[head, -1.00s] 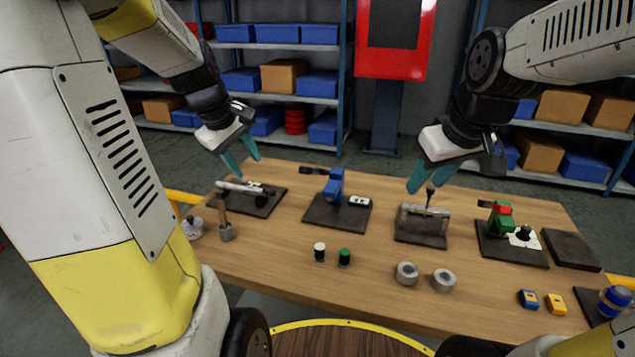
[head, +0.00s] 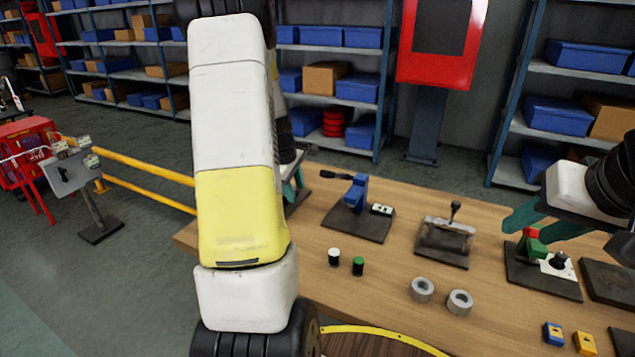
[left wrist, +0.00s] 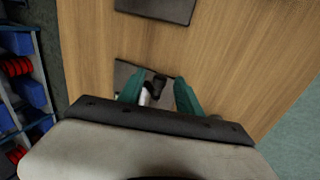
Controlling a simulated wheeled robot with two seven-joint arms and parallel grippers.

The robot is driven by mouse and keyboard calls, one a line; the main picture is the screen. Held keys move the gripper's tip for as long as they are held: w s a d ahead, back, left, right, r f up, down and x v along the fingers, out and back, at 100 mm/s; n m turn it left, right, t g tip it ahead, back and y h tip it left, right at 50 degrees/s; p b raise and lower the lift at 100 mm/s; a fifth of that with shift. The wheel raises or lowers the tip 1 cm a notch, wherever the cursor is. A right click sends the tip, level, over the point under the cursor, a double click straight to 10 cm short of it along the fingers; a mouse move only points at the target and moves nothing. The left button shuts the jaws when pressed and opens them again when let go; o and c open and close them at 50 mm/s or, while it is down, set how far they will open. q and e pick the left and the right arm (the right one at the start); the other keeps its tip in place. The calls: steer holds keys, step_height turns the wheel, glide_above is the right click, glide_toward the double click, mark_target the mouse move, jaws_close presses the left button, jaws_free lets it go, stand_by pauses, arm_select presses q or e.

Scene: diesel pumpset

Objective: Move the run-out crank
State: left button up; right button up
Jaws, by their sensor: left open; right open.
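My left gripper (head: 292,188) is mostly behind my own left arm, low over the left end of the bench. In the left wrist view its green fingers (left wrist: 158,86) are open. Between them are a dark knob and a light bar (left wrist: 146,98), apparently the crank, on a dark plate (left wrist: 122,74). Contact with the fingers cannot be told. In the head view this fixture is almost wholly hidden by my arm.
A blue fixture with a black handle (head: 356,192) and a roller fixture with a knobbed lever (head: 447,236) stand mid-bench. Two small cylinders (head: 346,262) and two grey rings (head: 441,296) lie nearer. A grey box on a post (head: 72,170) and yellow rails (head: 145,188) are left.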

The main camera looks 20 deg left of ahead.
arm_select(q)
steer(key=shift+w+f, duration=0.1)
steer(key=shift+f, duration=0.15)
steer(key=shift+c, duration=0.2)
jaws_close()
steer(key=shift+w+r, duration=0.1)
steer(key=shift+w+d+r+g+y, duration=0.15)
steer(key=shift+w+g, duration=0.65)
steer(key=shift+g, duration=0.65)
steer(key=shift+w+a+r+g+y, duration=0.15)
steer(key=shift+w+g, duration=0.6)
steer(key=shift+g, duration=0.75)
steer(key=shift+w+d+r+g, duration=0.2)
steer(key=shift+w+g, duration=0.6)
steer(key=shift+g, duration=0.65)
